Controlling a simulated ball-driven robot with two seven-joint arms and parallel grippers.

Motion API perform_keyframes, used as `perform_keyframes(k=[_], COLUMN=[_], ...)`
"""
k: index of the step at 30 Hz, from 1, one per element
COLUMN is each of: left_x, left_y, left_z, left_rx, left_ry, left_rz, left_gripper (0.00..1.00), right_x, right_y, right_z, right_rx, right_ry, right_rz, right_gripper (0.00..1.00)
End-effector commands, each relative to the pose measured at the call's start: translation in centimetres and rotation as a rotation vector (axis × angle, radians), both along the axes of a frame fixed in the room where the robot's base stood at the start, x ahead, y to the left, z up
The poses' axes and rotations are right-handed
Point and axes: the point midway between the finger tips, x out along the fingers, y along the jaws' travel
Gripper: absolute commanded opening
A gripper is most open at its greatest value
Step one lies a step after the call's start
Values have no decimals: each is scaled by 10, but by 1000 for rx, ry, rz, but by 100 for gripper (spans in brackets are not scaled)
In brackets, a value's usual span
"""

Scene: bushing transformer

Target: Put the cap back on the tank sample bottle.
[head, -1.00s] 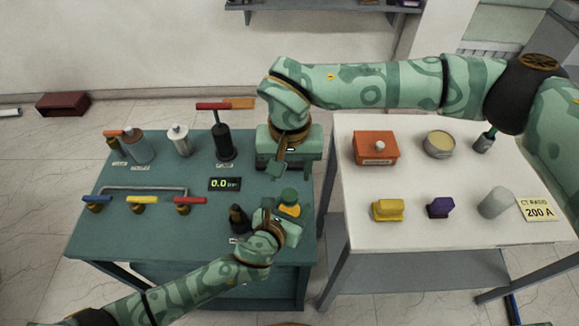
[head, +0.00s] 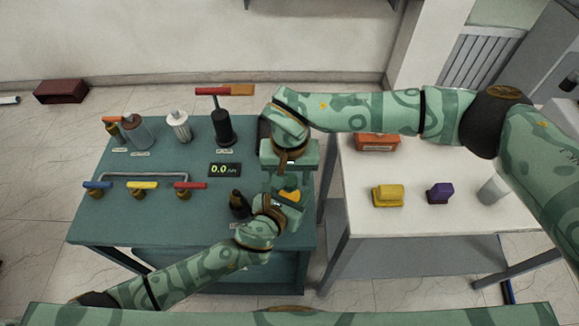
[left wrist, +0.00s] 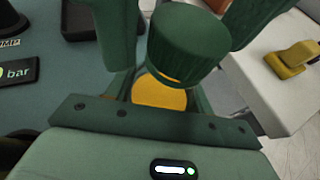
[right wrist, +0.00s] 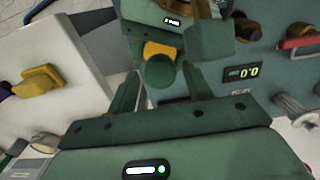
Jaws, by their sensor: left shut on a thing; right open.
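The sample bottle is yellow (head: 289,194) and stands at the front right of the teal table. In the left wrist view its yellow body (left wrist: 160,92) is between my left gripper's fingers. The dark green ribbed cap (left wrist: 188,45) shows at the bottle's top; whether it is fully seated I cannot tell. My left gripper (head: 283,203) is shut on the bottle. My right gripper (head: 289,180) is open above it, with its fingers on either side of the cap. In the right wrist view the cap (right wrist: 160,72) lies between the open fingers, apart from both.
A black object (head: 240,205) stands close left of my left gripper. The pressure display (head: 225,169), three coloured valve handles and a pump (head: 222,125) are further left. A white table (head: 400,222) at right holds a yellow block (head: 388,195) and a purple block (head: 440,193).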

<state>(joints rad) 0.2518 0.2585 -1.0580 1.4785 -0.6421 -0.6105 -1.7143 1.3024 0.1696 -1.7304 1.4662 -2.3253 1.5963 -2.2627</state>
Motion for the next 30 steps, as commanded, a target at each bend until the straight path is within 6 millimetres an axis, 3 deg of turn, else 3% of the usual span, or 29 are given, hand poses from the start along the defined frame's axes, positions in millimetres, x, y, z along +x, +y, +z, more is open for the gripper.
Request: perform_keyframes(k=[8, 13, 20, 23, 30], left_x=[0, 0, 0, 0, 0], left_y=[0, 0, 0, 0, 0], left_z=[0, 0, 0, 0, 0], left_rx=[1, 0, 0, 0, 0], left_ry=[-1, 0, 0, 0, 0], left_rz=[1, 0, 1, 1, 1], left_gripper=[0, 0, 0, 0, 0], right_x=[0, 0, 0, 0, 0], right_y=[0, 0, 0, 0, 0], right_z=[-1, -1, -1, -1, -1], right_rx=[0, 0, 0, -1, 0], right_ry=[0, 0, 0, 0, 1], right_rz=[0, -1, -30, -177, -890], right_gripper=[51, 5, 5, 5, 5])
